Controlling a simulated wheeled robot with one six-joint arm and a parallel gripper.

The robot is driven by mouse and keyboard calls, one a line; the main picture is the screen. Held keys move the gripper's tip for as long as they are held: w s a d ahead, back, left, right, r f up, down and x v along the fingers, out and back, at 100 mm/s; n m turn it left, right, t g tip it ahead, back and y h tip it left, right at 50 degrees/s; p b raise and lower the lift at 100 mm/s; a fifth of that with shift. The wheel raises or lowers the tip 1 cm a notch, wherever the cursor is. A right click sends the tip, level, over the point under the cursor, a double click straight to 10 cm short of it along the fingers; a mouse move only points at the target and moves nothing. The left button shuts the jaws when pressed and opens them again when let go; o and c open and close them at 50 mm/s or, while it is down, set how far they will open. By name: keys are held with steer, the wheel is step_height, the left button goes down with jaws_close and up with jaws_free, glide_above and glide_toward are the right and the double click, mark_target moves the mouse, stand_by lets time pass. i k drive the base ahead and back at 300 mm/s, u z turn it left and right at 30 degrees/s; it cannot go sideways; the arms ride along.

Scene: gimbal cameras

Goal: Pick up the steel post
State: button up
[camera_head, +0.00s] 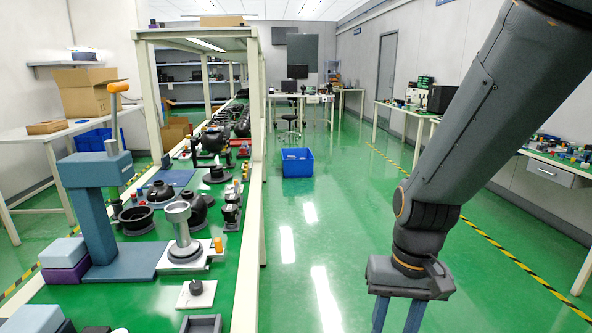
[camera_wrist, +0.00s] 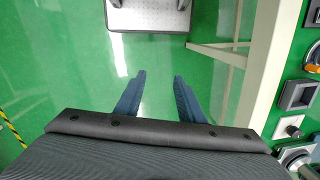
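A grey metal post (camera_head: 181,226) with a wide cup-like top stands upright on a pale base plate on the green workbench, in the left part of the head view. It looks like the steel post. My gripper (camera_head: 397,316) hangs over the floor aisle, to the right of the bench and well apart from the post. In the wrist view my gripper (camera_wrist: 159,82) is open, with two blue fingers spread and only green floor between them. A round metal part (camera_wrist: 300,162) is cut off at the lower right corner of the wrist view; I cannot tell whether it is the post.
A blue-grey press (camera_head: 95,215) stands left of the post. A white plate with a dark knob (camera_head: 196,294) and a grey tray (camera_head: 201,324) lie nearer on the bench. The pale bench rail (camera_head: 248,255) borders the aisle. A blue bin (camera_head: 297,163) stands on open floor.

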mark_target(178, 213)
steer(key=u, duration=2.1)
steer(key=k, duration=0.95)
steer(key=z, duration=0.85)
steer(key=i, duration=0.5)
steer(key=z, duration=0.05)
